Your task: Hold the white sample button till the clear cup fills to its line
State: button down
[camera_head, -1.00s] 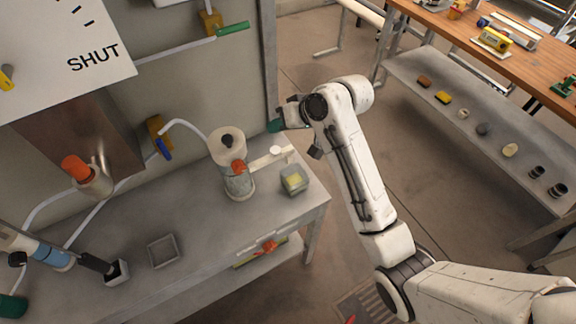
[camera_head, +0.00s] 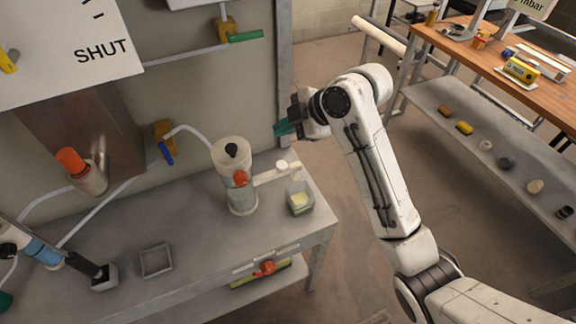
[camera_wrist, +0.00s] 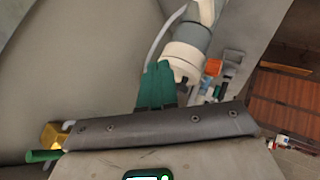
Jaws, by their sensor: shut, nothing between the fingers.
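The white sample button (camera_head: 281,165) is a small round cap on a pale arm sticking out from the right of a clear-and-white cylinder (camera_head: 233,175) with an orange knob. The clear cup (camera_head: 300,199) stands on the bench under that arm's end, with something yellowish inside; its line and fill level are too small to read. My gripper (camera_head: 283,129), with green fingers, is shut and empty. It shows above and beyond the button in the picture, apart from it. In the wrist view, the green fingers (camera_wrist: 157,88) show beside a pale cylinder; I cannot make out the button there.
A small open grey tray (camera_head: 156,260) and an orange-topped fitting (camera_head: 80,170) are at the left of the grey bench (camera_head: 200,235). Hoses run along the wall. A wooden table (camera_head: 470,55) with a low shelf stands right; open floor lies between.

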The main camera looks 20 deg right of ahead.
aim_at(285, 166)
dwell(0.4)
notch_tip(285, 166, down, 9)
jog(key=b, duration=0.6)
jog(key=shift+r+b, duration=0.1)
jog(key=shift+b, duration=0.2)
dwell(1.7)
jog(key=shift+f, duration=0.4)
jog(key=shift+f+b, duration=0.55)
dwell(2.5)
dwell(0.6)
jog(key=shift+r+p, duration=0.75)
jog(key=shift+r, duration=0.25)
